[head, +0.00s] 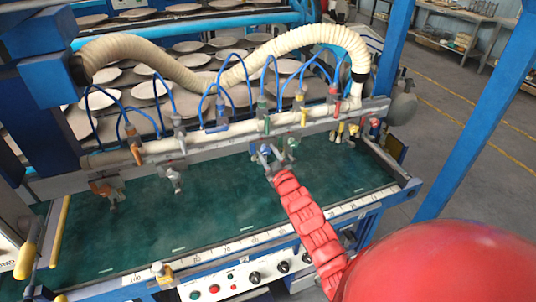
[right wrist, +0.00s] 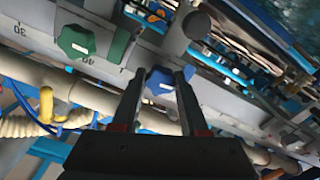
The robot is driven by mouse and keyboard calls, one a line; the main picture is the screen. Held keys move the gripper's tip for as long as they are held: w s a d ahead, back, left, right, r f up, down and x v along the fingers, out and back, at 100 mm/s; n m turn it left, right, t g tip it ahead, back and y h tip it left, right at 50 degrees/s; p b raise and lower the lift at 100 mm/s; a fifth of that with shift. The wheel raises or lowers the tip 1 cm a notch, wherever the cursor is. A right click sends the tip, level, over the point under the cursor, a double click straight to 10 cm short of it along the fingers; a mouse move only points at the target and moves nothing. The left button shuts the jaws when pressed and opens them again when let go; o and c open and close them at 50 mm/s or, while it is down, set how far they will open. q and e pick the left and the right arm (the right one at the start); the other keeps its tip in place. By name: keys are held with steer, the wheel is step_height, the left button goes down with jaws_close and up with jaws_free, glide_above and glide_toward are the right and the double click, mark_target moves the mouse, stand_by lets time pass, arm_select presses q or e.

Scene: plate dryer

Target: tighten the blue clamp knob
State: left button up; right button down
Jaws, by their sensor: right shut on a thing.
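The blue clamp knob (right wrist: 159,80) is between the fingertips of my right gripper (right wrist: 160,78) in the right wrist view. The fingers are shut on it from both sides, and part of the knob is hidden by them. In the head view my red right arm reaches up from the bottom right, and my right gripper (head: 268,158) is at the clamp bar (head: 225,137), where the knob is too small to make out clearly. My left gripper is not in view.
A green knob (right wrist: 76,41) is left of the blue one in the right wrist view. Several clamps and thin blue hoses line the bar. A thick cream hose (head: 220,75) arches behind it. The green bed (head: 160,235) below is mostly clear. A blue post (head: 468,115) stands right.

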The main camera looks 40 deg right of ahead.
steer(key=shift+f+m, duration=0.2)
steer(key=shift+m, duration=0.7)
steer(key=shift+c, duration=2.1)
jaws_free()
steer(key=shift+r, duration=0.1)
steer(key=shift+s+a+b, duration=0.15)
steer(key=shift+s+b, duration=0.2)
steer(key=shift+s, duration=0.2)
steer(key=b+v, duration=0.2)
steer(key=v, duration=1.4)
steer(key=shift+b, duration=0.35)
steer(key=shift+s+a, duration=0.15)
